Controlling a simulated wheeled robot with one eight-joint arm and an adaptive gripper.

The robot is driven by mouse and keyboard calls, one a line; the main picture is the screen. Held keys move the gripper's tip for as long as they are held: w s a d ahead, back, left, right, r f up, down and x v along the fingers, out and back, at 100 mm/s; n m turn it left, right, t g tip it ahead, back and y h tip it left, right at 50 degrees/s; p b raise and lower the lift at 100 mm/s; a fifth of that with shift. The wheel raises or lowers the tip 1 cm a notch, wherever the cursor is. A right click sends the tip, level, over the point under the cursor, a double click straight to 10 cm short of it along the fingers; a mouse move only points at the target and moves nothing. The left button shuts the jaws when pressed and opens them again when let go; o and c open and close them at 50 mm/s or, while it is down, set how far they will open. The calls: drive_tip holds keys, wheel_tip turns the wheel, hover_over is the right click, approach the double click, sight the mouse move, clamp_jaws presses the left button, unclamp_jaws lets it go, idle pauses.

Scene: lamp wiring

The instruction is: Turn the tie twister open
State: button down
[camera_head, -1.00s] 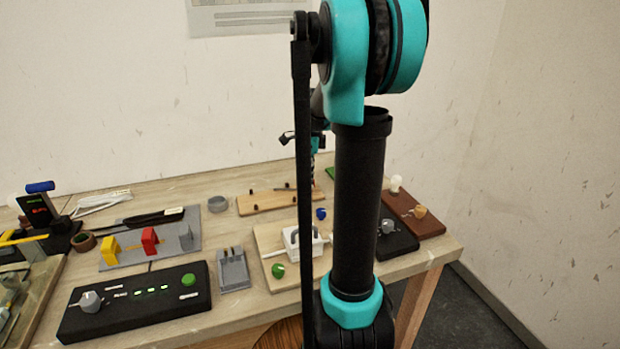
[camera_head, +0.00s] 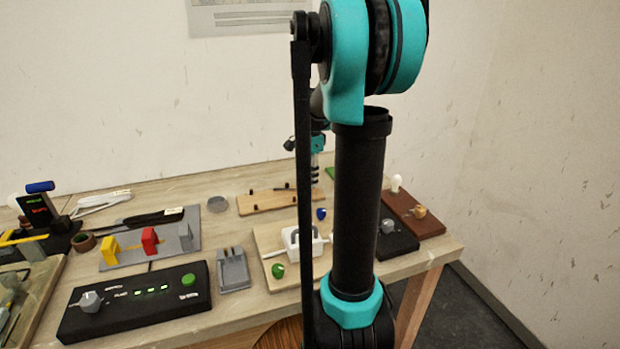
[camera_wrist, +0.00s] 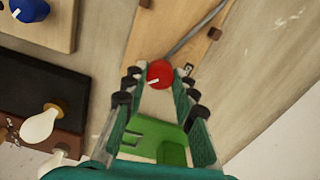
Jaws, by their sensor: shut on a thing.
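The tie twister shows in the wrist view as a round red knob (camera_wrist: 159,76) with a white mark, on a wooden board (camera_wrist: 165,28). A grey cable or rod (camera_wrist: 196,32) runs along that board. My gripper (camera_wrist: 159,72) has a fingertip on each side of the red knob and is shut on it. In the head view my gripper (camera_head: 315,177) is over the right end of the wooden board (camera_head: 262,204), partly behind my arm. The red knob is hidden there.
A blue knob (camera_wrist: 30,10), a dark box and a white bulb (camera_wrist: 42,126) are at left in the wrist view. A black control box (camera_head: 135,300) stands front left. The wall is close behind.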

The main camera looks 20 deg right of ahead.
drive_tip(key=n, duration=1.3)
drive_tip(key=shift+w+n, duration=0.1)
drive_tip(key=shift+n, duration=0.3)
drive_tip(key=n, duration=1.3)
drive_tip(key=shift+n, duration=0.3)
drive_tip(key=c, duration=1.2)
unclamp_jaws()
wheel_tip(320, 180, up, 12)
